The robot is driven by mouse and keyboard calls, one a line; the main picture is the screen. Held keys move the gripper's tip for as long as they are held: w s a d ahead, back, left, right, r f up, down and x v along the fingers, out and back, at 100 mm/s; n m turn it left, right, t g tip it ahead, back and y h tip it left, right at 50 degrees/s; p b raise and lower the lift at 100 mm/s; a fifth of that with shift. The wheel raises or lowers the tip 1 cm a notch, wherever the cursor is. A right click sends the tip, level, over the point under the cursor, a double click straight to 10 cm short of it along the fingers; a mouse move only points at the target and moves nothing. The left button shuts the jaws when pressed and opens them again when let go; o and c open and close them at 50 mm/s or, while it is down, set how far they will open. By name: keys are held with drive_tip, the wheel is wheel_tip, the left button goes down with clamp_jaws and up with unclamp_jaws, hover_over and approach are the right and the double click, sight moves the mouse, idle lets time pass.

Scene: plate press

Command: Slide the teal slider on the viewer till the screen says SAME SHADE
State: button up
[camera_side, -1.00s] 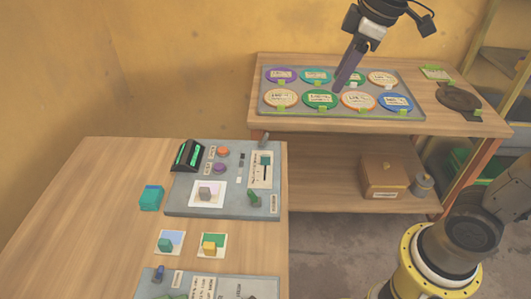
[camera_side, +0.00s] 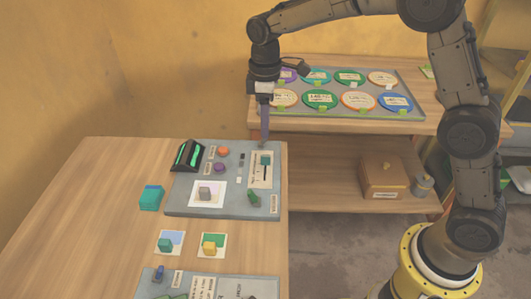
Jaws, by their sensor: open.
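The viewer is a grey panel (camera_side: 227,209) on the left table. Its small black screen (camera_side: 188,156) has teal markings too small to read. The teal slider (camera_side: 265,160) sits near the top of a dark slot on a pale labelled plate (camera_side: 259,178), at the panel's right side. My gripper (camera_side: 265,142) points down at the panel's upper right edge, just behind the slider in the picture. It is open and seen edge-on, with nothing visible in it. I cannot tell whether it touches the panel or hovers over it.
A back bench holds a tray (camera_side: 420,113) of labelled discs. Bare table lies at the left.

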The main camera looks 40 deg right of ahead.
sight(265, 156)
wheel_tip(265, 156, down, 11)
drive_tip(key=shift+r, duration=0.15)
idle(0.4)
clamp_jaws()
drive_tip(key=shift+r, duration=0.1)
idle(1.1)
